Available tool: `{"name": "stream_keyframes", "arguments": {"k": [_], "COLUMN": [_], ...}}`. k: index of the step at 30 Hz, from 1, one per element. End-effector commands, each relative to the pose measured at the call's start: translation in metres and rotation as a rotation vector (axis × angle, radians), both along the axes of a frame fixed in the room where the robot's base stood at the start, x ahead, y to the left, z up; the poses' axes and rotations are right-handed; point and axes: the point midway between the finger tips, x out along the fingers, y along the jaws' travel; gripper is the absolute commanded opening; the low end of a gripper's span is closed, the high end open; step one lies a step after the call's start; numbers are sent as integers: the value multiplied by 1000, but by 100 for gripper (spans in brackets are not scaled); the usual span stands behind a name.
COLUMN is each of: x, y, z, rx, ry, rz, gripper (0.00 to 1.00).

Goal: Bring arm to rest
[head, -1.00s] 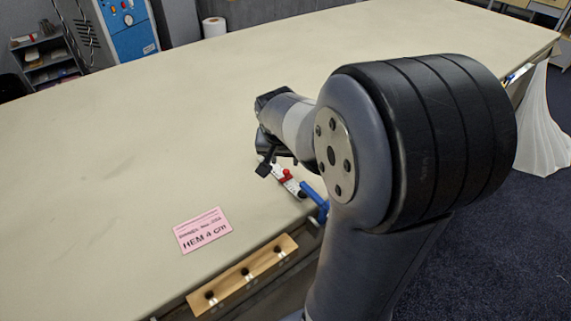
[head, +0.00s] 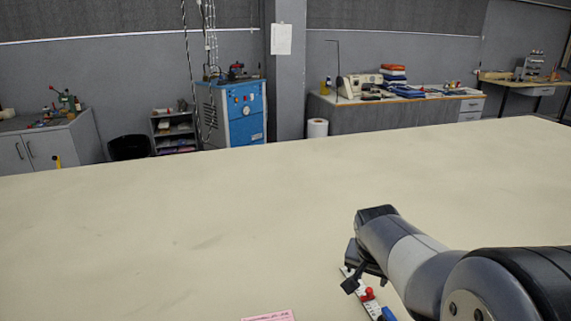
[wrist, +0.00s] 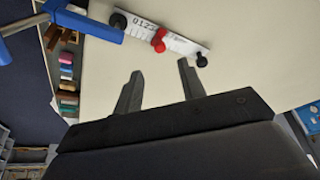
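My gripper (wrist: 159,70) is open in the wrist view, with its two dark fingers apart and nothing between them. Beyond the fingertips lies a white numbered strip (wrist: 178,41) with a red knob (wrist: 158,40) and black knobs at its ends. A blue bar (wrist: 85,22) adjoins the strip. In the head view my arm reaches in from the lower right, bent over the table. The strip's red knob (head: 369,293) shows just below the dark wrist end. The fingers are hard to make out there.
The long cream table (head: 180,230) is broad and clear to the left and behind my arm. A pink card (head: 268,316) lies at the bottom edge of the head view. A blue machine (head: 232,112), cabinets and a sewing desk (head: 400,114) stand beyond the table.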

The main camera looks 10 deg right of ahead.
Motion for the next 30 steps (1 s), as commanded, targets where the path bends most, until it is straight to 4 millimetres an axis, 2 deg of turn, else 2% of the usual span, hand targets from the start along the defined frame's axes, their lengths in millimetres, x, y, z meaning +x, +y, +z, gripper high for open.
{"name": "stream_keyframes", "arguments": {"k": [9, 15, 21, 30], "x": [17, 26, 41, 43], "y": [-12, -17, -14, -13], "z": [-53, -75, -72, -72], "rx": [1, 1, 0, 0], "ry": [5, 2, 0, -1], "rz": [-1, 0, 1, 0], "gripper": [38, 38, 38, 38]}}
